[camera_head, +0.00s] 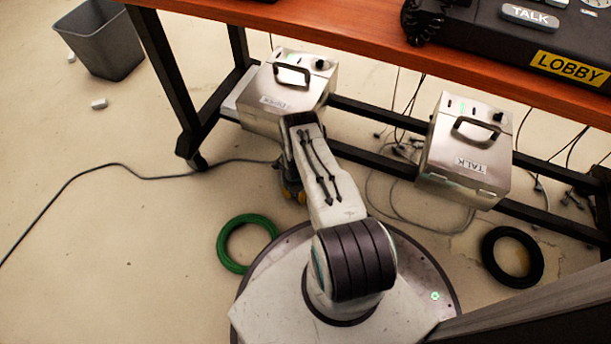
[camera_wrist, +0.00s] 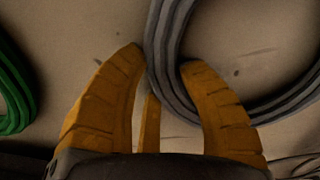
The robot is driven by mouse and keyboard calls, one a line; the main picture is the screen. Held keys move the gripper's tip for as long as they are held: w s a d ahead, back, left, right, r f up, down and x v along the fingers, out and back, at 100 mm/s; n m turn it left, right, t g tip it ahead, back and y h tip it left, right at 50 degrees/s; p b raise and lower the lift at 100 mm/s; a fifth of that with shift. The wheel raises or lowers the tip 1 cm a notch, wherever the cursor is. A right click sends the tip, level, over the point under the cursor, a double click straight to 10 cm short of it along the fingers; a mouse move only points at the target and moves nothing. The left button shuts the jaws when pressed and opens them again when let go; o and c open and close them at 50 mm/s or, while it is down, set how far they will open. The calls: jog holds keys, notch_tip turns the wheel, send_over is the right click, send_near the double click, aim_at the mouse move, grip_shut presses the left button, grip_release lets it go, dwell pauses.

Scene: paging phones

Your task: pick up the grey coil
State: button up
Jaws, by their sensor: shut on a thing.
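The grey coil (camera_wrist: 270,106) is a thick ring of several grey strands, seen in the wrist view. Its left side runs down between the orange fingers of my gripper (camera_wrist: 163,62), which are shut on it. The coil curves away to the right behind the right finger and leaves the picture. In the head view my gripper (camera_head: 294,192) is low near the floor, left of my arm, and mostly hidden by it. The coil cannot be made out clearly there.
A green coil (camera_head: 224,246) lies on the floor at left, also at the wrist view's left edge (camera_wrist: 14,95). A black coil (camera_head: 489,262) lies at right. Two metal boxes (camera_head: 262,112) (camera_head: 440,165) stand under the wooden desk (camera_head: 330,32). Cables trail across the floor. A bin (camera_head: 108,45) stands back left.

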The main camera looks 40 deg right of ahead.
grip_shut()
jog(key=shift+r, duration=0.15)
